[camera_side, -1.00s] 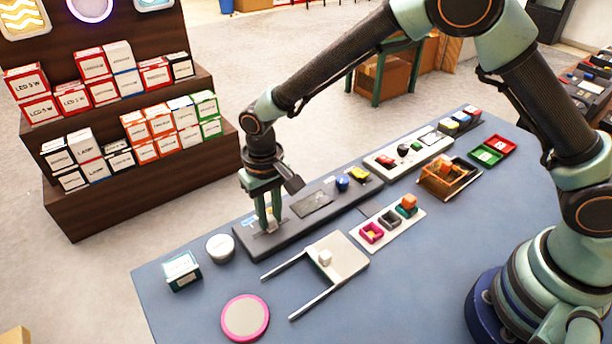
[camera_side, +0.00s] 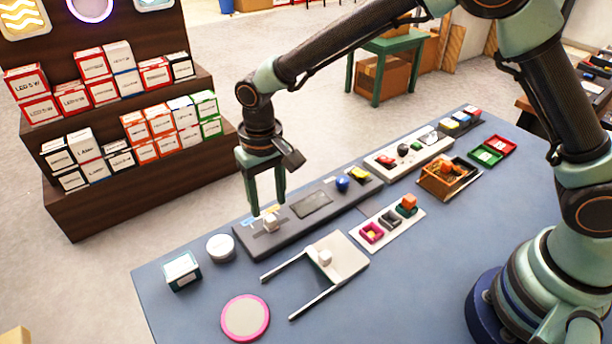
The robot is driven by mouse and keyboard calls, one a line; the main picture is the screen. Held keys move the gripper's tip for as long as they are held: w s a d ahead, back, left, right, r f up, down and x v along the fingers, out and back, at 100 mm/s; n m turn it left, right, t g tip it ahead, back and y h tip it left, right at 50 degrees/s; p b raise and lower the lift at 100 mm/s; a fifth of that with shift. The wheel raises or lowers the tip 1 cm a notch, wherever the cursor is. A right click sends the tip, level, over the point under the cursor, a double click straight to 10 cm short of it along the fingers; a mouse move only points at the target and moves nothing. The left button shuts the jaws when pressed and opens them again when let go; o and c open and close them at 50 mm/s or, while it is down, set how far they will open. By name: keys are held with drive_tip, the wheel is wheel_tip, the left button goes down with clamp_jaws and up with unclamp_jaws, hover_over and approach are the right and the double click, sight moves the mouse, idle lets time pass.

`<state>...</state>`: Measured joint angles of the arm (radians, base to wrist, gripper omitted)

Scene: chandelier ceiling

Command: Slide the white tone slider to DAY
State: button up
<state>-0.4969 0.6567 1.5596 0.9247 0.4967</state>
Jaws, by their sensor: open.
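The white tone slider knob (camera_side: 270,223) sits near the left end of a long dark control panel (camera_side: 292,227) on the blue table. Small blue and cream labels lie on the panel beside the knob; their lettering is too small to read, so I cannot tell which marks DAY. My gripper (camera_side: 268,206) points down just above the knob. Its two fingers are apart with nothing between them, and the knob stands free below them.
The panel also holds a dark screen (camera_side: 312,204), a blue knob (camera_side: 342,184) and a yellow piece (camera_side: 359,173).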

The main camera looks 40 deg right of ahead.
sight(271, 217)
wheel_tip(271, 217, up, 8)
drive_tip(key=shift+f, duration=0.2)
drive_tip(key=s+d+r+t, duration=0.35)
drive_tip(key=d+r, duration=0.55)
drive_tip(key=d, duration=0.3)
drive_tip(key=s+d+t, duration=0.2)
drive_tip(key=s+d, duration=0.7)
drive_tip(key=d, duration=0.1)
drive_tip(key=shift+s+d+r, duration=0.25)
drive_tip(key=shift+r, duration=0.05)
idle(0.4)
idle(0.6)
